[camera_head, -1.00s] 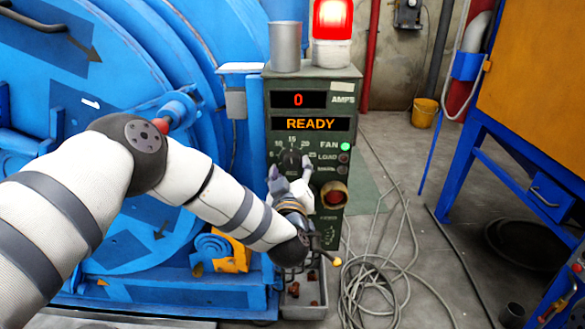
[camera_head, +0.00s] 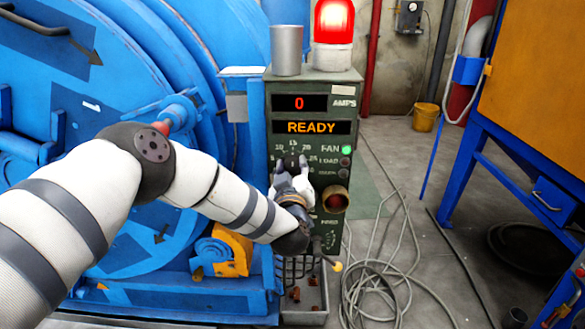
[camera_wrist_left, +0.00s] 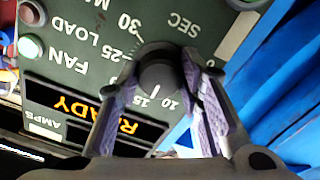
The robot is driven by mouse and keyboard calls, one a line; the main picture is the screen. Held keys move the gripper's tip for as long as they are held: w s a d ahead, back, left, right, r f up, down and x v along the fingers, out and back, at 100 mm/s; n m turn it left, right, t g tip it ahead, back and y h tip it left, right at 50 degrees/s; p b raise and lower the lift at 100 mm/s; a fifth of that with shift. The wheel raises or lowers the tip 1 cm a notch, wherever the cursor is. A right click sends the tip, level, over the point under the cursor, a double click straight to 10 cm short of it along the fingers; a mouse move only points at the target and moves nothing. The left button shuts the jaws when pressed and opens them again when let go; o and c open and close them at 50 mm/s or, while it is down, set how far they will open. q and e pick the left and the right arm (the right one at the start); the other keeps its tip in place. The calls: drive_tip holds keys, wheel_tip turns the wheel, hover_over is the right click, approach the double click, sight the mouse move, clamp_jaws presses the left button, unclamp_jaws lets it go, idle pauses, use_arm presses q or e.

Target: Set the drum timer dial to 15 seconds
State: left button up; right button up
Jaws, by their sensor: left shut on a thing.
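The dark timer dial (camera_head: 291,160) is on the green control panel, ringed by white numbers. My left gripper (camera_head: 292,168) reaches it from below and is shut on the knob. In the left wrist view, the dial knob (camera_wrist_left: 159,74) sits between my two grey and purple fingers. There, the numbers 10, 15, 25 and 30 and the word SEC show around it; the fingers cover part of the scale. My right gripper is not in view.
The green control panel (camera_head: 348,128) shows 0 amps and READY, with a lit green FAN lamp (camera_head: 346,149). A red button in a rusty collar (camera_head: 334,199) is just right of my gripper. A lit red beacon (camera_head: 333,20) stands on top. Loose cables (camera_head: 372,275) lie on the floor.

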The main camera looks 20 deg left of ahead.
use_arm(q)
drive_tip(key=o, duration=1.1)
drive_tip(key=shift+o, duration=0.2)
drive_tip(key=shift+s, duration=0.1)
drive_tip(key=v, duration=1.2)
drive_tip(key=shift+a, duration=0.1)
